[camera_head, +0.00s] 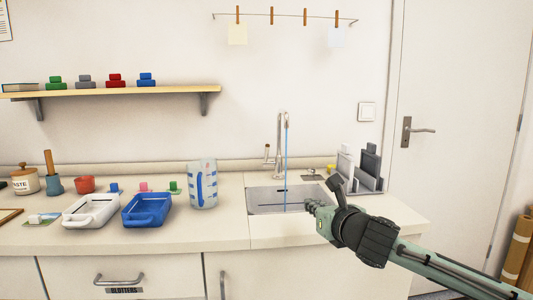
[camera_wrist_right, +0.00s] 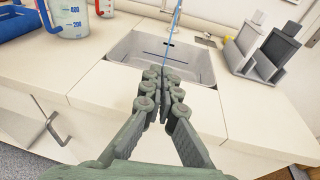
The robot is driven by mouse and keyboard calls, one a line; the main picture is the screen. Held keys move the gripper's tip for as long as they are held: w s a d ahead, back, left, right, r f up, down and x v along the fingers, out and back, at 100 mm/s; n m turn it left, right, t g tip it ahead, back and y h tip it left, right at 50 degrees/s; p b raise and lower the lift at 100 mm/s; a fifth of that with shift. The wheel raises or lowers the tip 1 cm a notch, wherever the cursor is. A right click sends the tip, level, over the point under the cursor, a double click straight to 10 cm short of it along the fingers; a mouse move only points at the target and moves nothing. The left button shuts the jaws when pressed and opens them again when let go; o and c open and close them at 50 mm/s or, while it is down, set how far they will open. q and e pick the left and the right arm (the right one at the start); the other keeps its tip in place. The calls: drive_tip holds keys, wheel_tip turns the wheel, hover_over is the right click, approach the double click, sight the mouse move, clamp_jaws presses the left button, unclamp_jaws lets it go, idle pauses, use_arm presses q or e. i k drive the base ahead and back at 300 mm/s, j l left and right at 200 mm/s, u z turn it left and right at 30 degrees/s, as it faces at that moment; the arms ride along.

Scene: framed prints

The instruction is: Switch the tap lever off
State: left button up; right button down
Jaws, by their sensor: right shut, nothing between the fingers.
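The metal tap (camera_head: 281,140) stands behind the sink, with its lever (camera_head: 267,153) on the left side of its post. A thin blue stream of water (camera_head: 286,165) runs from the spout into the sink (camera_head: 262,199). In the right wrist view the stream (camera_wrist_right: 169,40) drops into the sink (camera_wrist_right: 190,60) beyond my fingertips. My right gripper (camera_head: 311,206) is shut and empty at the sink's front right, apart from the lever; it also shows in the wrist view (camera_wrist_right: 164,80). The lever does not show clearly in the wrist view. My left gripper is out of view.
A measuring jug (camera_head: 203,186) stands left of the sink, beside a blue tray (camera_head: 148,209) and a white tray (camera_head: 92,210). A grey rack (camera_head: 370,181) with upright pieces stands right of the sink. The counter in front of the sink is clear.

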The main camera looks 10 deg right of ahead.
sight(265, 162)
drive_tip(key=i+j, duration=0.15)
drive_tip(key=i, duration=0.6)
drive_tip(key=i+l, duration=0.15)
drive_tip(key=i, duration=0.4)
